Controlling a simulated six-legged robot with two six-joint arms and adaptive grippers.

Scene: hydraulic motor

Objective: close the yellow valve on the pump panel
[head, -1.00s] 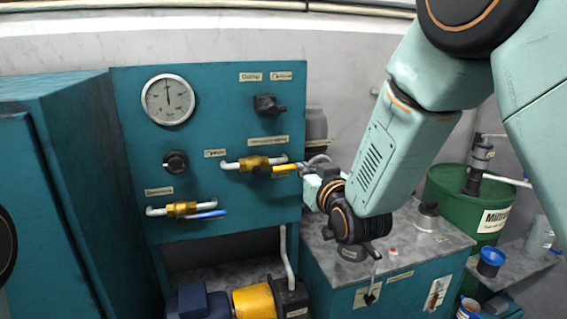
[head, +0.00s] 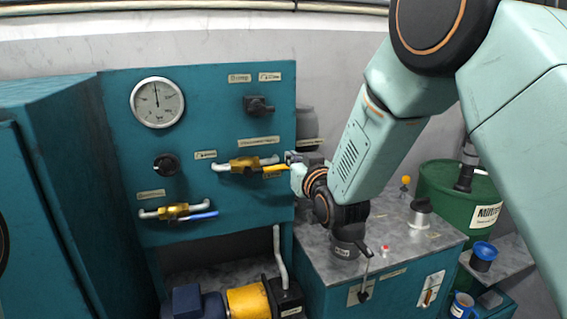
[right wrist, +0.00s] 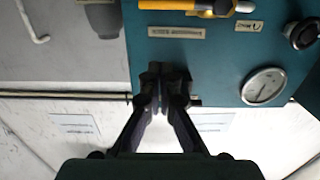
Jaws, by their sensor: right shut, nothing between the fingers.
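The yellow valve (head: 245,164) is a brass body on a pale pipe at the right of the teal pump panel (head: 215,120). Its yellow handle (head: 274,168) points right, roughly along the pipe. The valve also shows upside down at the top of the right wrist view (right wrist: 222,8), partly cut off. My right gripper (head: 291,163) is at the right end of the handle in the head view, its tips partly hidden. In the right wrist view its fingers (right wrist: 162,78) are together and empty, apart from the handle in the picture. Contact cannot be told. My left gripper is not in view.
A second brass valve (head: 175,211) with a blue handle is lower left. A gauge (head: 157,102) and black knobs (head: 166,165) are on the panel. A grey-topped cabinet (head: 385,235) with a lever stands below my arm. A green drum (head: 450,190) is at right.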

